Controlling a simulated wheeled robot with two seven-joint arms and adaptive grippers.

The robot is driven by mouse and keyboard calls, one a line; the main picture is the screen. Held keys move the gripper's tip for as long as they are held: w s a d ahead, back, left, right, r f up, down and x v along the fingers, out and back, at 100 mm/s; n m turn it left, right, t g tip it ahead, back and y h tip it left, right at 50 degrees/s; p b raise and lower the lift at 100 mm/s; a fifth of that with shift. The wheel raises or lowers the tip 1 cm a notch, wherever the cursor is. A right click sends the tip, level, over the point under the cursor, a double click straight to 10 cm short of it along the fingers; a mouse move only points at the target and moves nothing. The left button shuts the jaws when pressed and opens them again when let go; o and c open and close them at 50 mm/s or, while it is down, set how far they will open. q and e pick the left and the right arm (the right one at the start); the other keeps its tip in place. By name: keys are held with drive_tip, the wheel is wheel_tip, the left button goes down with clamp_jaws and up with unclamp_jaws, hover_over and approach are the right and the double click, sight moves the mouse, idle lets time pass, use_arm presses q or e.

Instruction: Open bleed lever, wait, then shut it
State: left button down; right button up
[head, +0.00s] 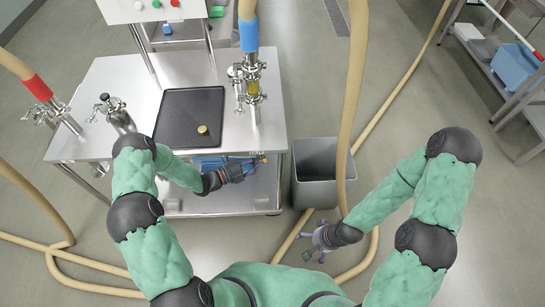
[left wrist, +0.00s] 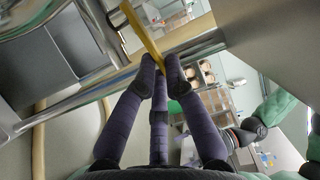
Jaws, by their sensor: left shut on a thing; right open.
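A yellow bar, which looks like the bleed lever (left wrist: 142,30), runs between the fingertips of my left gripper (left wrist: 160,66) in the left wrist view. The gripper is shut on it. In the head view my left gripper (head: 258,160) is at the front right edge of the steel table, below the pipe fitting with the blue collar (head: 249,36). The mount of the lever is hidden, so I cannot tell its full angle. My right gripper (head: 318,242) is open and empty, low over the floor in front of the grey bin.
The steel table (head: 145,78) holds a black tray (head: 190,112) with a small yellowish round piece (head: 202,130). A grey bin (head: 318,170) stands right of the table. Tan hoses (head: 354,90) cross the floor. A shelf with a blue crate (head: 514,66) is at far right.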

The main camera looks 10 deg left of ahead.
use_arm(q)
drive_tip(key=m+g, duration=0.1)
drive_tip(key=a+m+g+h+b, duration=0.1)
drive_tip(key=shift+s+f+g+h, duration=0.15)
drive_tip(key=shift+g+h, duration=0.15)
drive_tip(key=shift+g, duration=0.1)
drive_tip(key=shift+a, duration=0.1)
drive_tip(key=c, duration=1.3)
unclamp_jaws()
